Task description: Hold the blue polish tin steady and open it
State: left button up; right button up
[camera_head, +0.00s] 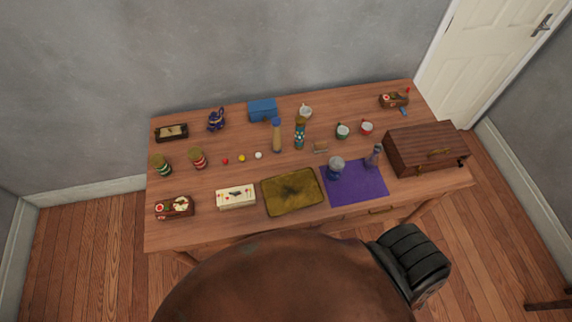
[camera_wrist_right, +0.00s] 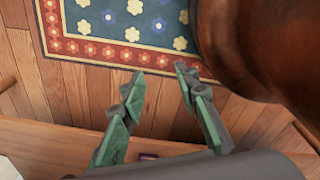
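A small round blue container with a pale grey top (camera_head: 336,168) stands on the purple cloth (camera_head: 368,191) near the front right of the table. It looks most like the polish tin, but its label is too small to read. It looks closed. My right gripper (camera_wrist_right: 159,78) shows in the right wrist view, with its two green fingers apart and nothing between them. It is over the floor by a table edge, away from the container. My right gripper is not seen in the head view. My left gripper is in neither view.
A bottle-like item (camera_head: 375,156) stands right of the container on the cloth. A brown wooden chest (camera_head: 425,150) is further right. A mustard mat (camera_head: 292,192) lies to the left. Cups, a blue box (camera_head: 263,110) and small figures stand behind. A patterned rug (camera_wrist_right: 120,30) lies on the floor.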

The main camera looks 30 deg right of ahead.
aim_at(331, 175)
jog(key=u, duration=1.85)
jog(key=k, duration=1.95)
jog(key=z, duration=1.85)
